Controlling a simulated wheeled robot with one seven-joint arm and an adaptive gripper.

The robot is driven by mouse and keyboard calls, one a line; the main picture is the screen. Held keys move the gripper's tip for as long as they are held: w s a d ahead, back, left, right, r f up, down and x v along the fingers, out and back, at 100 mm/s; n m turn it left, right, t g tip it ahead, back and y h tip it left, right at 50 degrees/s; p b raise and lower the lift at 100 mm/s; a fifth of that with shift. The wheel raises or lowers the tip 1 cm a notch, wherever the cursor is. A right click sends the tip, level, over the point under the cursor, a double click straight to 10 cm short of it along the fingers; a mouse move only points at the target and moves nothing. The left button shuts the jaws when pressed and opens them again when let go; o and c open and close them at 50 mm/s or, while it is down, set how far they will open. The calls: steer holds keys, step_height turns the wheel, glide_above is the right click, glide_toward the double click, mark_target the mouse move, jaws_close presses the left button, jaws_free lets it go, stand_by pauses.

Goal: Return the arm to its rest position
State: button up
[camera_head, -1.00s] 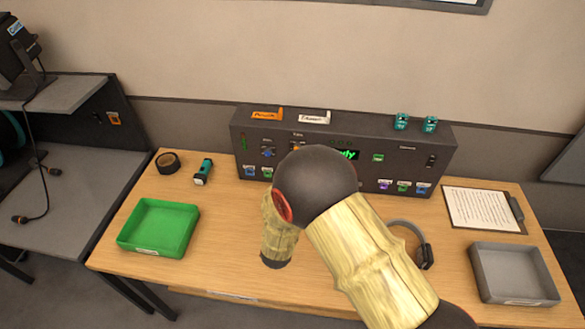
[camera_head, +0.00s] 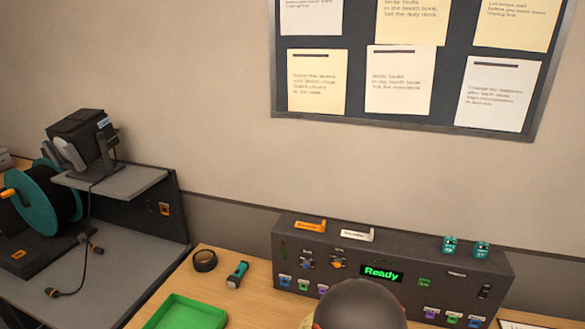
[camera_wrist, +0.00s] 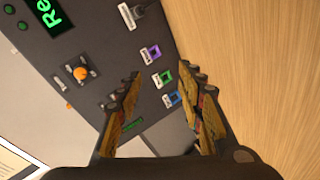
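My gripper (camera_wrist: 160,73) shows in the wrist view with its two fingers apart and nothing between them. Past the fingers is the dark control panel (camera_wrist: 110,60), seen turned and close. Its green display, an orange knob (camera_wrist: 81,73) and coloured buttons show there. In the head view, a rounded dark part of my arm shows at the bottom edge, in front of the panel (camera_head: 420,262). The rest of the arm and the gripper are out of that view. The display (camera_head: 382,273) reads "Ready".
The wooden table (camera_head: 255,305) holds a green tray (camera_head: 185,314), a roll of tape (camera_head: 205,260) and a torch (camera_head: 237,274). A grey side desk with a cable reel (camera_head: 52,195) stands at left. A notice board (camera_head: 400,125) hangs on the wall behind.

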steer(key=shift+m+g+y, duration=0.5)
steer(key=shift+g+y, duration=0.1)
steer(key=shift+g, duration=0.3)
steer(key=s+a+f, duration=0.2)
steer(key=f, duration=0.1)
steer(key=s+a+g, duration=0.1)
steer(key=s+a+f+m+g+y, duration=0.1)
steer(key=s, duration=0.1)
steer(key=s+a+g, duration=0.1)
steer(key=shift+s+a+f+m+y, duration=0.2)
steer(key=shift+s+m+y, duration=0.05)
steer(key=shift+m+y, duration=0.15)
steer(key=s+d+r+m+g, duration=0.3)
steer(key=s+d+r, duration=0.2)
steer(key=s+r, duration=0.6)
steer(key=s+d+r+m+g, duration=0.4)
steer(key=s+r, duration=0.6)
steer(key=s, duration=0.1)
steer(key=s+d+r+t, duration=0.1)
steer(key=d+r+t, duration=0.1)
steer(key=r, duration=0.4)
steer(key=s+d+r+m+t, duration=0.1)
steer(key=s+d+r+t, duration=0.1)
steer(key=d+r, duration=0.3)
steer(key=shift+s+d+r+b, duration=0.2)
steer(key=shift+r+b, duration=0.25)
steer(key=shift+r, duration=0.25)
